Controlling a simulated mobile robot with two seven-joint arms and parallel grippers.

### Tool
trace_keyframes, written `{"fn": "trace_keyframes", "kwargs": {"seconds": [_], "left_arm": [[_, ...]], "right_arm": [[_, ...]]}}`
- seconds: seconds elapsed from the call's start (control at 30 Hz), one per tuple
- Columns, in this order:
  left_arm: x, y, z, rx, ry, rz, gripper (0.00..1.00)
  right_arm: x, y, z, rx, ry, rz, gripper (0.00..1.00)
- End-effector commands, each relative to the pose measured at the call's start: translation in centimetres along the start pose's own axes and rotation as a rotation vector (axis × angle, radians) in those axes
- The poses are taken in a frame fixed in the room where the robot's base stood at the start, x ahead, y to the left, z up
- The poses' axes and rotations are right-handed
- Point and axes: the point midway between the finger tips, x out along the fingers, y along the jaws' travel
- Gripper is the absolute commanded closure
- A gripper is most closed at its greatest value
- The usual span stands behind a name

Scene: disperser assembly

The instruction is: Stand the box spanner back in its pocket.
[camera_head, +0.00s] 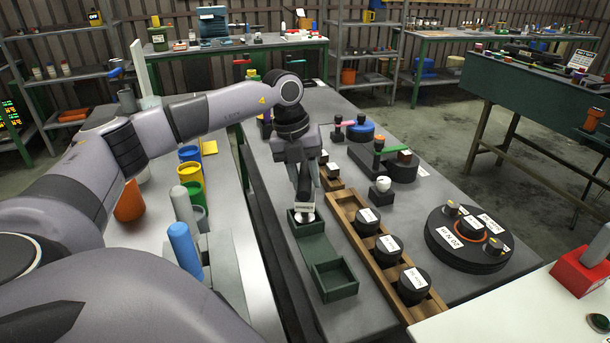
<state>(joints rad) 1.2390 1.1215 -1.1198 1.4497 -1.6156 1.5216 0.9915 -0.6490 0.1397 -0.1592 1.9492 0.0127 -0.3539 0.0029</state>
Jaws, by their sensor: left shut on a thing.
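My left gripper (305,178) comes in from the upper left, points down and is shut on a dark upright piece. I take this piece to be the box spanner (305,206); it has a pale label and a whitish lower end. Its lower end is at the far compartment of a dark green tray (322,256); I cannot tell whether it is inside or just above. The tray's near compartment (334,280) looks empty. The gripper hides the upper part of the held piece. My right gripper is not in view.
Right of the tray stands a wooden rack (378,262) with several labelled black round pieces. A large black disc (468,240) lies farther right. Coloured cups (190,170) and a blue cylinder (184,248) stand on the left bench. Bare grey tabletop lies between rack and disc.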

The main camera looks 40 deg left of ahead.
Motion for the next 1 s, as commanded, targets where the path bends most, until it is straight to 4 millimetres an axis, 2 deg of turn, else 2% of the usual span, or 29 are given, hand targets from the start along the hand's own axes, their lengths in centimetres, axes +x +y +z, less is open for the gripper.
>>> {"fn": "trace_keyframes", "kwargs": {"seconds": [0.1,0.13,0.2,0.57,0.67,1.0], "left_arm": [[-0.1,-0.1,0.0,0.0,-0.002,-0.003,1.0],[0.0,0.0,0.0,0.0,0.0,0.001,0.6],[0.0,0.0,0.0,0.0,0.0,0.001,0.4],[-0.5,-0.1,0.0,0.0,-0.001,-0.001,0.4],[-1.7,-0.1,0.1,0.0,-0.003,-0.003,0.4],[-8.8,-0.1,0.1,0.001,-0.003,-0.004,0.4]], "right_arm": [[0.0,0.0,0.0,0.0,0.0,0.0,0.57],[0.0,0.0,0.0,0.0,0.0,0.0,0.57],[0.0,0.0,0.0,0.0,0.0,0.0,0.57],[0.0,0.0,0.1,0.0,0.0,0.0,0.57],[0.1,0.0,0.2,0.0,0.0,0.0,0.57],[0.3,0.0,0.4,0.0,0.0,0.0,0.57]]}}
